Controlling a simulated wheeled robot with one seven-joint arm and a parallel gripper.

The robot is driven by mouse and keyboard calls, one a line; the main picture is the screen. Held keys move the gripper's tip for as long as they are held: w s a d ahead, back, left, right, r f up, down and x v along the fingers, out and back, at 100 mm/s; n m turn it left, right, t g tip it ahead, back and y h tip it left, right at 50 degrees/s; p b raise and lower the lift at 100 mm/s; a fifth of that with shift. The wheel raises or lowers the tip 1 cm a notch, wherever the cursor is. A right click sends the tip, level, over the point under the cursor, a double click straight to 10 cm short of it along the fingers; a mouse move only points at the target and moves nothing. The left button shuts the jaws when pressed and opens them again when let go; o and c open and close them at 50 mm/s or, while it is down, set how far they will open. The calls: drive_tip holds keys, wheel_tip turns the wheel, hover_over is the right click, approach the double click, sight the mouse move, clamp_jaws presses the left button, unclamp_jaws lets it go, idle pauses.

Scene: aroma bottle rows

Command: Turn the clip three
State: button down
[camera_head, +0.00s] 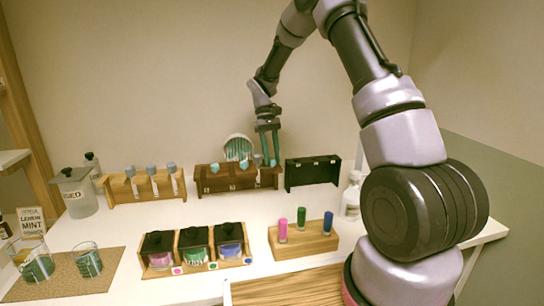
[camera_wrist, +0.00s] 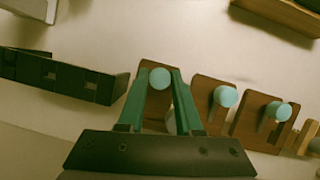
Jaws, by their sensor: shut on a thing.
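My gripper (camera_head: 270,158) reaches down at the right end of the dark brown rack (camera_head: 237,186). In the wrist view its two green fingers (camera_wrist: 161,98) flank a round teal cap (camera_wrist: 159,78) and are shut on this teal-capped piece. The piece's lower part is mostly hidden by the fingers. Two other teal-capped pieces stand in the same rack: the middle one (camera_wrist: 225,96) and the far one (camera_wrist: 278,111). I cannot make out which part is a clip.
An empty black rack (camera_head: 312,172) stands just right of the brown rack. A lighter rack (camera_head: 146,187) with blue-grey caps stands left. In front are black-lidded jars (camera_head: 195,248) and a wooden block (camera_head: 303,241) with three coloured vials. Glasses (camera_head: 88,260) stand at the left.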

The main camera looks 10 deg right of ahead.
drive_tip(key=shift+n, duration=0.6)
drive_tip(key=c, duration=0.6)
unclamp_jaws()
drive_tip(key=v, duration=1.1)
drive_tip(key=shift+s+a, duration=0.15)
drive_tip(key=shift+a, duration=0.1)
